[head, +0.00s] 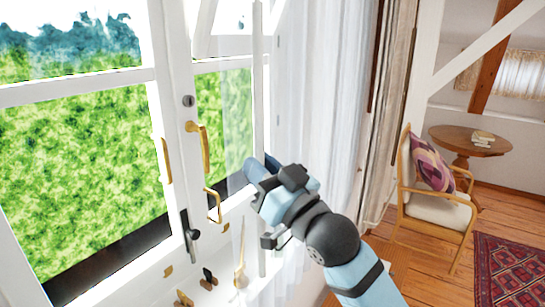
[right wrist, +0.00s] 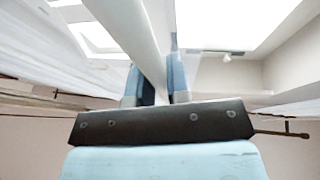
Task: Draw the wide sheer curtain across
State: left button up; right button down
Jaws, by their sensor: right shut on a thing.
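The white sheer curtain (head: 318,110) hangs in upright folds to the right of the window. Pale sheer cloth also shows at the left of the right wrist view (right wrist: 45,45). A slim white upright rod (head: 260,90) stands in front of the window, left of the gathered curtain. My right gripper (head: 262,172) is shut on this rod. In the right wrist view the rod (right wrist: 135,35) passes between the two blue fingers (right wrist: 155,88). Where the rod joins the curtain is not clear. My left gripper is out of view.
The white window (head: 180,60) has projecting brass handles (head: 205,145) close left of my right gripper. A beige drape (head: 388,120) hangs right of the sheer curtain. An armchair (head: 440,210) and round table (head: 470,142) stand farther right. Wooden floor there is partly open.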

jog(key=s+a, duration=0.6)
jog(key=s, duration=0.1)
jog(key=shift+s, duration=0.35)
jog(key=shift+a, duration=0.1)
jog(key=c, duration=1.1)
grip_release()
jog(key=shift+s, duration=0.1)
jog(key=shift+s+a, duration=0.1)
